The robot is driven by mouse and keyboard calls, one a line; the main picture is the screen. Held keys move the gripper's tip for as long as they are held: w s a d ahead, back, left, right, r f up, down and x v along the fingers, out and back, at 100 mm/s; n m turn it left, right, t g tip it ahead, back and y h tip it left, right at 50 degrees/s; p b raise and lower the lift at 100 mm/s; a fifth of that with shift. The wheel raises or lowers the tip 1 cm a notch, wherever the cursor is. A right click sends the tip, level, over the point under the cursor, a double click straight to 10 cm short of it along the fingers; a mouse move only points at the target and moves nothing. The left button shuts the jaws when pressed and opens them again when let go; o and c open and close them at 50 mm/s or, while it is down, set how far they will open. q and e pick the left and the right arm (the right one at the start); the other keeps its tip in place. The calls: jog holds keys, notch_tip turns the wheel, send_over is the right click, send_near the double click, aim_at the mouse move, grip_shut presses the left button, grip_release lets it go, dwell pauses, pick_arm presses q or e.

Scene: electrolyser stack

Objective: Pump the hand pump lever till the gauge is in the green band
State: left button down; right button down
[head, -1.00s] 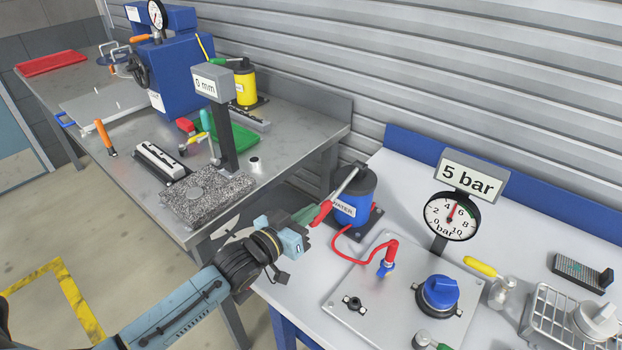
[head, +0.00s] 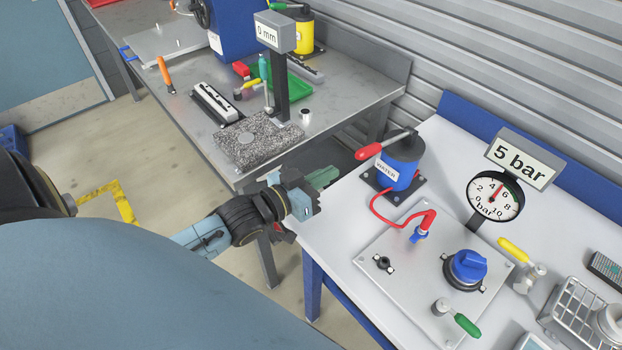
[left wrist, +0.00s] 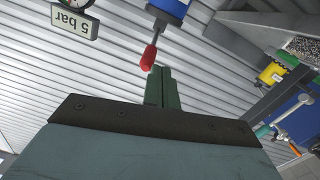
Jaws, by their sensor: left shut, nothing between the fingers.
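The hand pump (head: 397,170) is a blue cylinder labelled WATER on a dark base. Its lever ends in a red handle (head: 368,151) reaching left, slightly below level. The handle also shows in the left wrist view (left wrist: 148,58). My left gripper (head: 325,177) has green fingers, shut and empty, below and left of the handle and apart from it. The fingers show in the left wrist view (left wrist: 160,88), close to the handle in the picture. The gauge (head: 495,196) has its needle near 5, and its sign (head: 521,158) reads 5 bar. The green band is too small to judge against the needle.
A red hose runs from the pump to a steel plate (head: 390,285) with a blue knob (head: 467,267) and a green-handled valve (head: 462,322). A grey bench (head: 350,90) with a stone block (head: 250,142) stands left. A gap separates the benches.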

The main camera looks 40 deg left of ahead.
pick_arm(q)
jog(key=shift+v, duration=1.75)
jog(key=s+d+f+g+y, duration=0.2)
jog(key=s+f+g, duration=0.3)
jog(key=s+g, duration=0.3)
jog(key=s+d+f+g+y, duration=0.25)
jog(key=s+f+g, duration=0.2)
jog(key=s, duration=0.45)
notch_tip(320, 180, down, 28)
jog(key=s+m+g+b, duration=0.1)
jog(key=s+g+b, duration=0.1)
jog(key=b, duration=0.3)
jog(key=s+a+f+g+b, duration=0.1)
jog(key=s+a+f+b, duration=0.2)
jog(key=s+f, duration=1.3)
notch_tip(320, 180, down, 4)
jog(key=shift+s+r+b, duration=0.1)
jog(key=shift+s+b, duration=0.15)
jog(key=shift+b, duration=0.45)
